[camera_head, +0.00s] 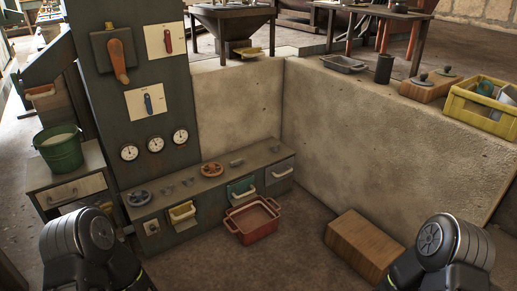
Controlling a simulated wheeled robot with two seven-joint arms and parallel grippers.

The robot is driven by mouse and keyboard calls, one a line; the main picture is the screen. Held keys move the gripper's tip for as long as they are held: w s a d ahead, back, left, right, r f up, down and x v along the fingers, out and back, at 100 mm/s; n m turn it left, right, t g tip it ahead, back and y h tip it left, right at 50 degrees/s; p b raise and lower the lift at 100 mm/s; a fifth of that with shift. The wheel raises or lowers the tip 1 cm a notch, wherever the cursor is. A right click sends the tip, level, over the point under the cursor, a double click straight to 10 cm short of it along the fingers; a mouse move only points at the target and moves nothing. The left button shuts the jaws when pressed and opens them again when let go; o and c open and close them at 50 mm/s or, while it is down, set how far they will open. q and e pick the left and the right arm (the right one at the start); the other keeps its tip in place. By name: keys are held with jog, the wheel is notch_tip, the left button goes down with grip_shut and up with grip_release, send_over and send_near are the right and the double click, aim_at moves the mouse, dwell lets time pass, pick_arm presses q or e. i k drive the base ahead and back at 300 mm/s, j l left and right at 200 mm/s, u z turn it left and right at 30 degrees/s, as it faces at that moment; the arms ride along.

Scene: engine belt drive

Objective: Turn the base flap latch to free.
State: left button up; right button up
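I cannot make out for certain which part is the base flap latch. At the left end of the low grey base (205,190), a small pale fitting (151,229) sits on the front face, too small to read. A yellow bin front (182,212) and a teal one (241,188) are on the same face. The tall column above carries an orange lever (117,60) hanging down, a red lever (167,41) and a blue lever (148,103) on white plates. Only dark links of my two arms show at the bottom corners; both grippers are out of view.
A red tray (253,220) stands on the floor before the base. A wooden box (362,246) lies to the right. A green bucket (60,149) stands on a cabinet at left. A yellow crate (470,105) sits on the concrete wall.

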aim_at(237, 163)
jog(key=i+j+z, duration=0.15)
jog(key=i+z, duration=0.15)
jog(key=i, duration=0.2)
jog(key=i+j+z, duration=0.3)
jog(key=i, duration=0.2)
jog(key=i+j+z, duration=0.25)
jog(key=i+j, duration=0.15)
